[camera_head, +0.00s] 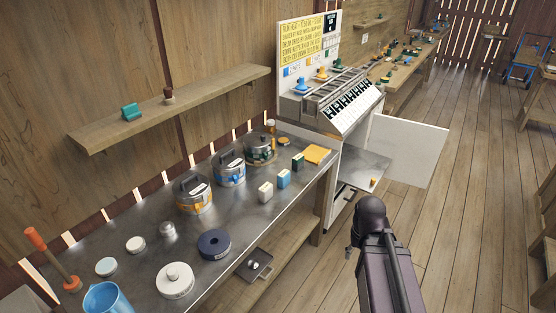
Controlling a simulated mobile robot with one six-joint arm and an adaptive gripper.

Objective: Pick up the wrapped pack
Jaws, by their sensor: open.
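I cannot tell for certain which thing is the wrapped pack. A flat yellow-orange pack (317,154) lies at the far right end of the metal bench. Several small upright packs stand in a row near the bench's front edge: a cream and yellow one (265,192), a blue and white one (284,179) and a dark green one (298,162). Their wrapping is too small to make out. My dark arm (388,265) rises at the lower right, over the floor and to the right of the bench. My gripper does not show, and nothing is seen held.
Three lidded metal bins (194,195) stand behind the small packs. A white cabinet with an open door (409,150) adjoins the bench.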

